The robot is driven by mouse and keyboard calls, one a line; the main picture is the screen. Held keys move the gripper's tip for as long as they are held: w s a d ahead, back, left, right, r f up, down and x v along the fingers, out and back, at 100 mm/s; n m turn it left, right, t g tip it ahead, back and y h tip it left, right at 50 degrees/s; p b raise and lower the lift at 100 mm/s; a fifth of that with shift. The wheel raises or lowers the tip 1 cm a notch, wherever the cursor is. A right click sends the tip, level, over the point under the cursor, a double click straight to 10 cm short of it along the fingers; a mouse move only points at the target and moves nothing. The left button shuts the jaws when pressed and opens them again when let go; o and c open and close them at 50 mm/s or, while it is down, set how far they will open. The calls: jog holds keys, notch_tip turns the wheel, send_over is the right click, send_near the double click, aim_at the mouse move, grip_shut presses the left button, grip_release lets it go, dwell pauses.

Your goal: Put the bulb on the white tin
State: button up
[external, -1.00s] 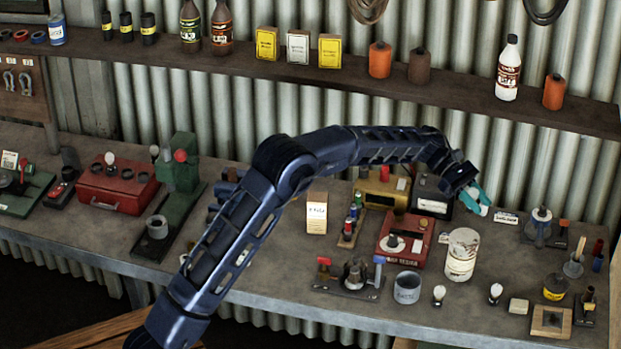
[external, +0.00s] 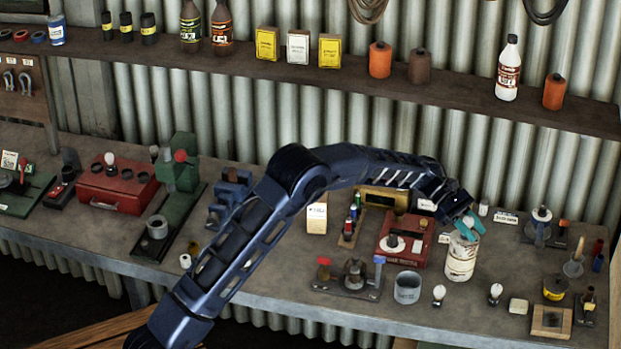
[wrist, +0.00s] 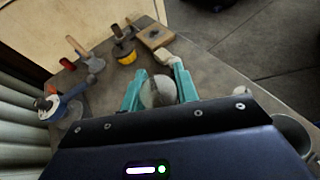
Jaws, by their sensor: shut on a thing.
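The white tin (external: 461,260) is a worn, pale cylinder standing upright on the bench in the external view. My gripper (external: 466,224) is right above its top, with teal fingers pointing down. The gripper (wrist: 160,86) is shut on a pale, rounded bulb (wrist: 158,93), seen between the fingers in the wrist view. The bulb also shows as a small white patch between the fingers in the external view (external: 468,221). I cannot tell whether the bulb touches the tin's top. The fingers hide part of the tin's rim.
A red box (external: 403,246) stands left of the tin, and a grey cup (external: 407,288) is in front of it. Two more bulbs stand near the front edge, one left (external: 439,294) and one right (external: 496,292). A small white object (external: 483,208) is behind the tin.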

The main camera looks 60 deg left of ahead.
jog(key=shift+f, duration=0.1)
jog(key=o, duration=1)
jog(key=v, duration=1.1)
jog(key=s+d+r+m+y, duration=0.25)
jog(key=s+r, duration=0.35)
jog(key=s, duration=0.4)
jog(key=s+d+r+m+g+y, duration=0.15)
jog(key=s+d+r+m, duration=0.3)
jog(key=s, duration=0.55)
jog(key=s+d+r+m+y, duration=0.25)
jog(key=s+r, duration=0.35)
jog(key=s, duration=0.3)
jog(key=s+f+m+t+y, duration=0.1)
jog(key=s+f+m+y, duration=0.1)
jog(key=s, duration=0.9)
jog(key=s+a+f+m+t+y, duration=0.1)
jog(key=s+m, duration=0.4)
jog(key=s, duration=0.7)
jog(key=s+f+m+t+y, duration=0.1)
jog(key=s+f+m+y, duration=0.2)
jog(key=s, duration=0.8)
jog(key=shift+s+a+m+y, duration=0.3)
jog(key=shift+s+m+y, duration=0.05)
jog(key=shift+m, duration=0.3)
